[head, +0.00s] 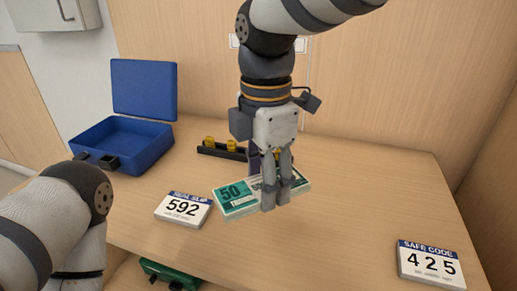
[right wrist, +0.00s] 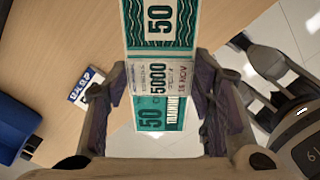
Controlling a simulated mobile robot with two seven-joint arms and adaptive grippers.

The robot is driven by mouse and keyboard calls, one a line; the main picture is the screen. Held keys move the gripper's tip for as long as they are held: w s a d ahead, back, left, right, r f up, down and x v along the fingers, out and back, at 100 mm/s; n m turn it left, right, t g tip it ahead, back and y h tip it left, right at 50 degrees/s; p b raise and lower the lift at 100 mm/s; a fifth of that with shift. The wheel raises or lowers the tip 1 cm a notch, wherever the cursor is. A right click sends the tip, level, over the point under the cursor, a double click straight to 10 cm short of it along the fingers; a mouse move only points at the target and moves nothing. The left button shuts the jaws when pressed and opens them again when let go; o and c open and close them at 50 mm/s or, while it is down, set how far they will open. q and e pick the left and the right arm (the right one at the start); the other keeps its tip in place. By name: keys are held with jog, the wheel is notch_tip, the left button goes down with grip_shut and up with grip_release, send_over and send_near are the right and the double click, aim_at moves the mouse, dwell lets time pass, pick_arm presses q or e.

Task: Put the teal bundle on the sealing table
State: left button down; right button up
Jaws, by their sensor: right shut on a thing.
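The teal bundle (head: 236,199) is a banded stack of notes marked 50, with a white band across its middle. My right gripper (head: 276,197) is shut on it around the band, pointing down over the wooden counter. In the right wrist view the bundle (right wrist: 161,62) runs between the two fingers (right wrist: 160,100), and its band reads 5000. I cannot tell whether its underside touches the counter. No surface is labelled as the sealing table. My left arm comes in at the lower left of the head view, and its gripper is not seen.
A seal slip card reading 592 (head: 183,210) lies left of the bundle. An open blue case (head: 140,145) stands at the back left. A black rack (head: 222,151) with yellow pieces is behind. A safe code card (head: 430,264) is at front right. A green case (head: 168,274) sits below the counter edge.

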jog(key=w+d+f, duration=0.2)
jog(key=d+f, duration=0.2)
jog(key=d, duration=0.5)
send_over(329, 233)
jog(key=f, duration=0.2)
jog(key=a+f, duration=0.1)
jog(key=f, duration=0.1)
jog(key=shift+f, duration=0.4)
jog(key=shift+d+f, duration=0.3)
jog(key=f, duration=0.3)
jog(key=shift+d, duration=0.3)
jog(key=shift+f, duration=0.35)
jog(key=shift+w+r, duration=0.1)
jog(key=o, duration=1.2)
